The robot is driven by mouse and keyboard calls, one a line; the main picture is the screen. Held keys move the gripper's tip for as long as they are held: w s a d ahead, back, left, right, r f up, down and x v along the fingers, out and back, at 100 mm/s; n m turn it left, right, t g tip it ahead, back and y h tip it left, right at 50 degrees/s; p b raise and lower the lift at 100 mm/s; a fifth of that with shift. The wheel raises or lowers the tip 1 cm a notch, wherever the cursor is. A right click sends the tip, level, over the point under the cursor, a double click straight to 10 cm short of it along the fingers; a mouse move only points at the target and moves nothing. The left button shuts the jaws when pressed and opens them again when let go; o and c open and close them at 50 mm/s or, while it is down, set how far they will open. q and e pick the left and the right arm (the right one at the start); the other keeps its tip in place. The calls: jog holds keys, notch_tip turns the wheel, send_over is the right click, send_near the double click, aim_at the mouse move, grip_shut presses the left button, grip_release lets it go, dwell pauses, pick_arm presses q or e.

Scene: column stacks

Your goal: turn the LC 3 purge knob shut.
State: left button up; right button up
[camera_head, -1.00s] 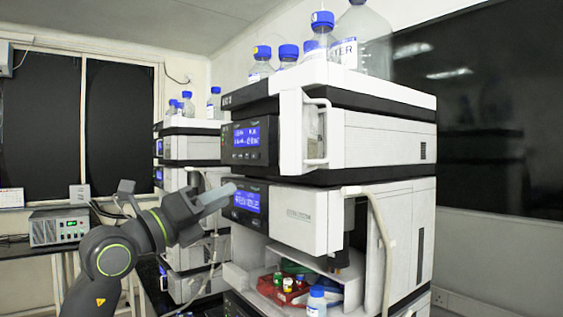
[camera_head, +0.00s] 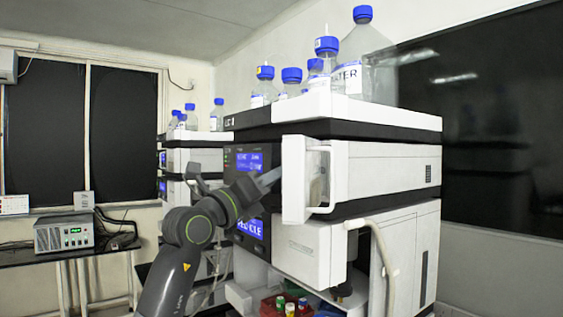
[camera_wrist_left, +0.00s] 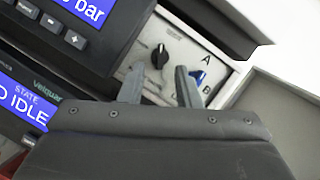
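In the left wrist view, a black knob (camera_wrist_left: 159,56) sits on a pale panel (camera_wrist_left: 178,47) in the recess of the column stack. A blue knob (camera_wrist_left: 198,76) sits to its right, between the letters A and B. I cannot tell from markings which one is the purge knob. My left gripper (camera_wrist_left: 160,84) is open, with its fingertips apart, just short of the black knob; the right finger partly overlaps the blue knob's side. In the head view, my left gripper (camera_head: 268,178) reaches in beside the open white door (camera_head: 295,180), and the knobs are hidden there. My right gripper is out of view.
The open door with its handle (camera_head: 331,180) stands close right of my left gripper. Displays (camera_head: 250,160) are on its left. Bottles with blue caps (camera_head: 291,80) stand on top of the stack. A second stack (camera_head: 195,155) is behind.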

pick_arm(q)
jog(key=shift+p+x, duration=0.7)
jog(key=shift+x, duration=1.3)
grip_shut()
